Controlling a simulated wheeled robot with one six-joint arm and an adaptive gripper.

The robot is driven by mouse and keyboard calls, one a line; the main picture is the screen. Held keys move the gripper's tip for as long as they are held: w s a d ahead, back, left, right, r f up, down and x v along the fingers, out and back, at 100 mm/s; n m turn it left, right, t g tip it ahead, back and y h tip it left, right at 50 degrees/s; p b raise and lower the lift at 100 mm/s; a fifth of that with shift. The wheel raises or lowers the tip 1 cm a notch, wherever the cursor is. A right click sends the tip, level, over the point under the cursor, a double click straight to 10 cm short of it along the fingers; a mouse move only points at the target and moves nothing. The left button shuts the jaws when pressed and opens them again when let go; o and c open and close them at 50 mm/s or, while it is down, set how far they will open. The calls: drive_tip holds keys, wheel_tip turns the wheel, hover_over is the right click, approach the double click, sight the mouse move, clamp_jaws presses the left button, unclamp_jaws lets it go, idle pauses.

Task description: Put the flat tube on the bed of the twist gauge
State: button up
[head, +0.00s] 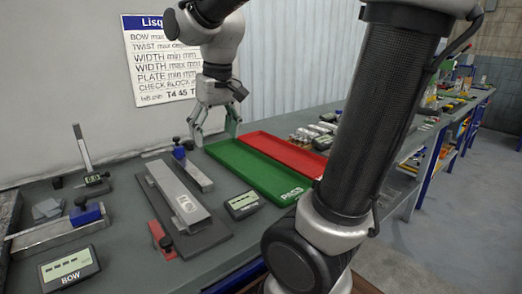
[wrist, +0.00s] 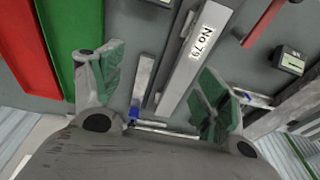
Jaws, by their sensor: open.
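The flat tube (head: 170,184) is a long silver bar with a white "No. 79" label near one end. In the head view it lies lengthwise over a dark grey plate (head: 212,236). A red clamp-like part (head: 159,237) is at the plate's near left corner. I cannot tell for sure whether this plate is the bed of the twist gauge. My gripper (head: 214,134) is open and empty at the back of the bench, beyond the tube's far end. In the wrist view the tube (wrist: 194,76) shows between the spread fingers (wrist: 160,78), apart from them.
A slim silver bar (head: 196,172) with a blue block lies beside the tube. Green (head: 242,168) and red (head: 285,152) trays are to the right. A readout (head: 243,204) stands near the green tray. The readout marked BOW (head: 69,267) and another blue-blocked bar (head: 50,236) are left.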

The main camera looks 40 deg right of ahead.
drive_tip(key=s+d+f+t, duration=0.2)
drive_tip(key=s+d, duration=0.3)
drive_tip(key=s, duration=0.8)
drive_tip(key=shift+d, duration=0.2)
idle(0.3)
